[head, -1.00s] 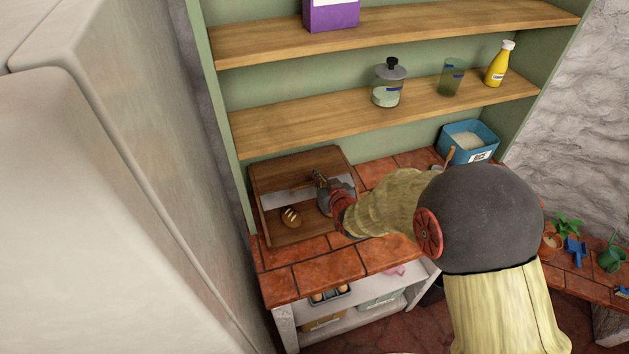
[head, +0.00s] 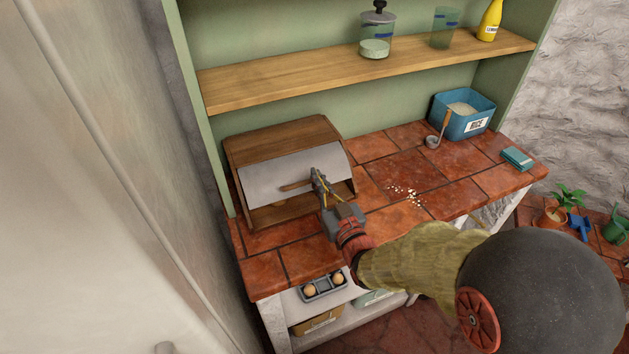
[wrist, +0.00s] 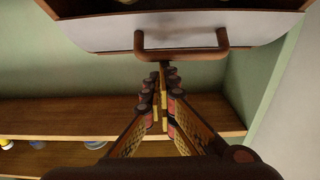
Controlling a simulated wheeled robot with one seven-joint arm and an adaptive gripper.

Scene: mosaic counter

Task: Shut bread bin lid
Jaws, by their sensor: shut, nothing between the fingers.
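The wooden bread bin (head: 283,136) stands at the left end of the tiled counter. Its light grey curved lid (head: 275,175) is partly down over the front, and a dark gap shows beyond its edge in the wrist view. The lid's brown bar handle (head: 296,186) also shows in the wrist view (wrist: 182,52). My gripper (head: 316,174) is shut and empty at the lid's front, right by the handle. In the wrist view its fingertips (wrist: 162,72) are close together just beside the handle bar; whether they touch it I cannot tell.
Crumbs (head: 404,194) lie on the counter right of the bin. A ladle (head: 433,141), a blue rice tub (head: 463,116) and a teal cloth (head: 517,158) are further right. A wooden shelf (head: 300,80) runs above. A pale tall surface (head: 80,200) fills the left side.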

